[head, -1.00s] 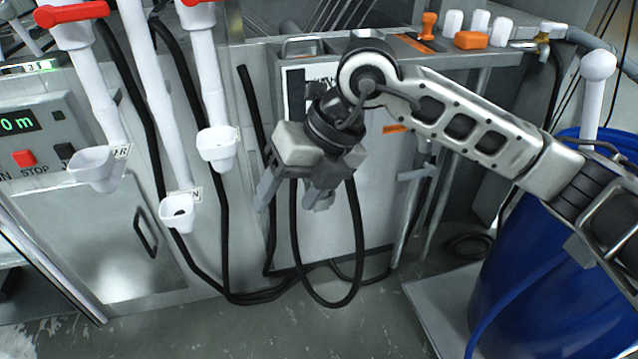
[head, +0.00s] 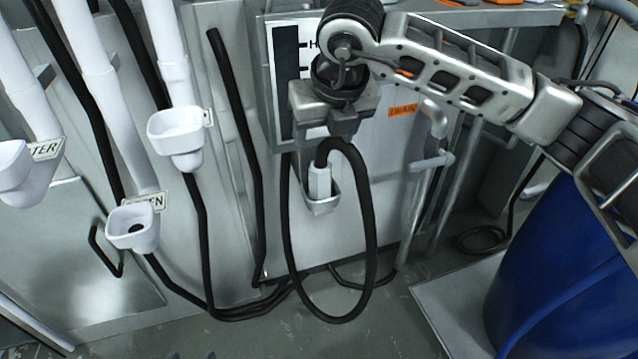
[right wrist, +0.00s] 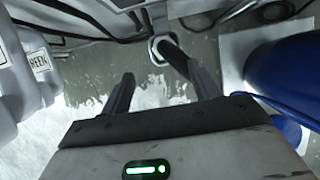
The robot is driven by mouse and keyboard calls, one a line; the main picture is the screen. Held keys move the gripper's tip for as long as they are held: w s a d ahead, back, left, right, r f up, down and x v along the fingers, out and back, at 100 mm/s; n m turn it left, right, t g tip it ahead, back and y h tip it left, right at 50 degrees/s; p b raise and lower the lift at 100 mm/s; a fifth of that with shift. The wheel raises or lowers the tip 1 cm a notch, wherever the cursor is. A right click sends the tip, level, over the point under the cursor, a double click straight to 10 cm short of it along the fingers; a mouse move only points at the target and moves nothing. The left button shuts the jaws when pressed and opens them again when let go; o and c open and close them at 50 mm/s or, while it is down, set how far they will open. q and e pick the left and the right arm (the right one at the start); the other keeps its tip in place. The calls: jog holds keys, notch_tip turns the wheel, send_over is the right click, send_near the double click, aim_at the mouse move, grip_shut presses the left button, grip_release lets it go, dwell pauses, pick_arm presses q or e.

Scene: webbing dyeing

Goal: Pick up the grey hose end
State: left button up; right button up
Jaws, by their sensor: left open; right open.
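The grey hose end (head: 320,182) is a pale fitting on a black looped hose (head: 367,215). It sits upright in a small grey holder cup (head: 322,207) on the cabinet front. My right gripper (head: 338,132) is just above it in the head view, pointing down, open and empty. In the right wrist view the black hose (right wrist: 174,56) and the holder cup's rim (right wrist: 153,47) show beyond and between the open fingers (right wrist: 160,76). The hose end itself is hard to make out there. Only the fingertips of my left gripper (head: 192,355) show at the bottom edge, apart.
White holder cups (head: 178,135) with labels stand left of the hose, below white pipes (head: 160,50). A blue barrel (head: 560,265) stands at the right on a pale platform (head: 440,300). Black hoses hang close along the cabinet. The floor in front is clear.

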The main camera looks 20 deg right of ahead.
aim_at(321, 165)
jog(key=x, duration=0.6)
jog(key=shift+f, duration=0.35)
jog(key=shift+w+f, duration=0.3)
jog(key=shift+f, duration=0.15)
jog(key=x, duration=0.3)
jog(key=b+x, duration=0.1)
jog(key=x, duration=0.1)
jog(key=shift+d, duration=0.4)
pick_arm(q)
jog(key=shift+w+d+f+g, duration=0.1)
jog(key=shift+d+f+g, duration=0.05)
jog(key=shift+f, duration=0.35)
jog(key=shift+w+d+f+g, duration=0.1)
jog(key=shift+f+g, duration=0.05)
jog(key=shift+f, duration=0.35)
pick_arm(e)
jog(key=shift+c, duration=0.3)
jog(key=c, duration=1)
jog(key=shift+r, duration=0.1)
jog(key=shift+c, duration=0.7)
